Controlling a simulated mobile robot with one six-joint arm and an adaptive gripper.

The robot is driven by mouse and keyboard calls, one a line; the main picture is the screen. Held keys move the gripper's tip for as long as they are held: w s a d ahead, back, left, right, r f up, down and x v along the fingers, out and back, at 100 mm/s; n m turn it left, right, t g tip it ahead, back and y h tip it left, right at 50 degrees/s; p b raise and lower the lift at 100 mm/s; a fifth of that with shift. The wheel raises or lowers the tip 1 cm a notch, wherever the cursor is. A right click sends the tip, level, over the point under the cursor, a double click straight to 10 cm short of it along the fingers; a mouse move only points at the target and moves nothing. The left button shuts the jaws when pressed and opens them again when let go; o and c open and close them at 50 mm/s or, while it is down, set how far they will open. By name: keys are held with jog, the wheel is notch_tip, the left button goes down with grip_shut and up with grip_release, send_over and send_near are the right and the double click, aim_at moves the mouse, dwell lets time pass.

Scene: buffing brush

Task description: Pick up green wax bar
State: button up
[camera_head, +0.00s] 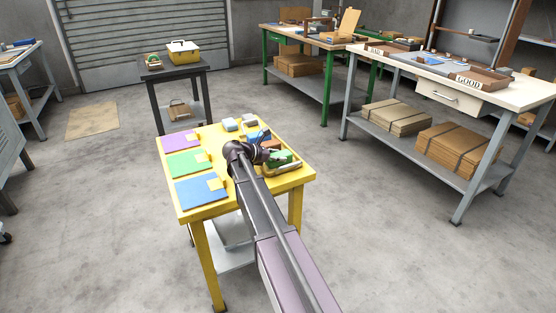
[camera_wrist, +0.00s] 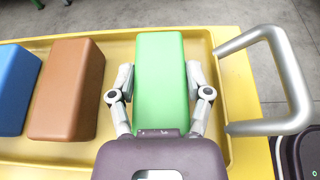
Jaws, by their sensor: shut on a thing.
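The green wax bar (camera_wrist: 160,75) stands in the middle of the wrist view, in a yellow tray (camera_wrist: 215,150). My gripper (camera_wrist: 160,88) has one finger on each side of the bar, shut on it. In the head view the green bar (camera_head: 280,157) shows at the right side of the yellow table, partly behind my arm's end. A brown bar (camera_wrist: 68,90) and a blue bar (camera_wrist: 14,88) lie to the left of it in the wrist view, apart from it. I cannot tell whether the green bar is lifted off the tray.
A grey metal handle (camera_wrist: 288,75) rises just right of the gripper. Purple (camera_head: 179,141), green (camera_head: 187,162) and blue (camera_head: 202,190) mats lie on the left of the yellow table (camera_head: 240,207). Open floor surrounds the table.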

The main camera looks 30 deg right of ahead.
aim_at(278, 154)
dwell(0.4)
notch_tip(278, 154, up, 10)
jog(key=p, duration=1)
dwell(0.7)
